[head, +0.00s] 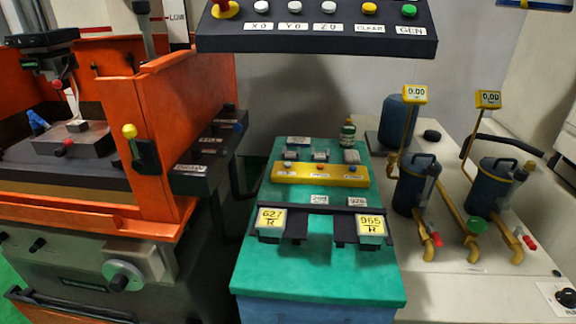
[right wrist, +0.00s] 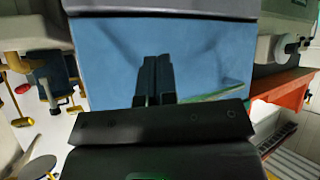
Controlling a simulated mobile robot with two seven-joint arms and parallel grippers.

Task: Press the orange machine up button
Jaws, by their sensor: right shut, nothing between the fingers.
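The orange machine (head: 160,110) stands at the left in the head view, with a dark control box (head: 205,158) on its right side. The box carries several small white labels and small buttons, one of them blue (head: 238,127). The labels are too small to read surely, so I cannot tell which button is up. Part of the orange machine also shows at the right edge of the right wrist view (right wrist: 282,88). My right gripper (right wrist: 157,62) is shut and empty in front of a blue panel (right wrist: 205,50). Neither gripper shows in the head view.
A green-topped cart (head: 320,275) stands in the middle with a yellow strip and numbered blocks. A dark overhead panel (head: 310,42) with buttons hangs above. A white bench (head: 450,290) with blue canisters is at the right. A yellow-knobbed lever (head: 132,140) sits on the orange machine's front.

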